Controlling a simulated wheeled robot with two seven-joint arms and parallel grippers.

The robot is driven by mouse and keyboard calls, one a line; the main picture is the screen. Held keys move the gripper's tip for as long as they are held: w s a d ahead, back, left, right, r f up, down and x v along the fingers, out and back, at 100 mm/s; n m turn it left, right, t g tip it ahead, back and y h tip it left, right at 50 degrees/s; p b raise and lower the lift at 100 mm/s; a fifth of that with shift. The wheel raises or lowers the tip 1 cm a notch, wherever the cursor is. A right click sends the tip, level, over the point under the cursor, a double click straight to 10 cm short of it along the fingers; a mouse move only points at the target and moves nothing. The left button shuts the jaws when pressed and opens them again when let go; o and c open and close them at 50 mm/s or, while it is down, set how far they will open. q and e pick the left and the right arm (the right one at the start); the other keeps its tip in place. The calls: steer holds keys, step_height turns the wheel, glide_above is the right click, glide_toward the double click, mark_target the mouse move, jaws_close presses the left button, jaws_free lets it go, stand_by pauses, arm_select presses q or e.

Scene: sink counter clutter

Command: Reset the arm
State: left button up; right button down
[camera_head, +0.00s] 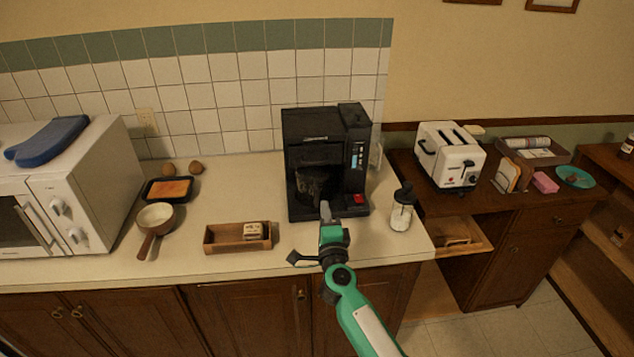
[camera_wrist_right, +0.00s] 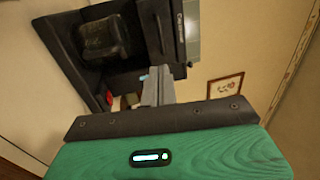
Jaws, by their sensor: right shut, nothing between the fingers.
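My right gripper (camera_head: 325,211) is shut and empty. It is raised in front of the black coffee maker (camera_head: 327,160), near the lower part of its front, and overlaps it in the head view; whether it touches cannot be told. In the right wrist view the shut fingers (camera_wrist_right: 156,86) point toward the coffee maker (camera_wrist_right: 110,45), which appears tilted at the upper left. The green arm reaches in from the lower right of the head view. My left gripper is not in view.
Left of the coffee maker are a wooden box (camera_head: 222,239), a saucepan (camera_head: 155,219), a black tray (camera_head: 170,190) and a microwave (camera_head: 90,185). A toaster (camera_head: 449,156) is on the side cabinet. Counter left of the coffee maker is partly clear.

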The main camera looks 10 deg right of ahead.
steer(key=s+a+f+n+g+y, duration=0.25)
steer(key=s+n+g+y, duration=0.2)
steer(key=s+n, duration=0.5)
steer(key=s+a+f+n+g+y, duration=0.25)
steer(key=s+n+y, duration=0.35)
steer(key=s+n, duration=0.3)
steer(key=s+d+f+n+g+h, duration=0.1)
steer(key=s+d+f+g+h, duration=0.25)
steer(key=s+d, duration=0.35)
steer(key=s+d+f+g+h, duration=0.3)
steer(key=s+d+h, duration=0.15)
steer(key=s, duration=0.45)
steer(key=s+d+f+n+g+h, duration=0.1)
steer(key=s+d+f+g+h, duration=0.2)
steer(key=s+d, duration=0.45)
step_height(320, 180, down, 30)
steer(key=a+g, duration=0.1)
steer(key=s+d+f+g+b, duration=0.1)
steer(key=s+d+f, duration=0.2)
steer(key=s+f, duration=1.7)
step_height(320, 180, down, 2)
steer(key=shift+f+g, duration=0.1)
steer(key=shift+g, duration=0.25)
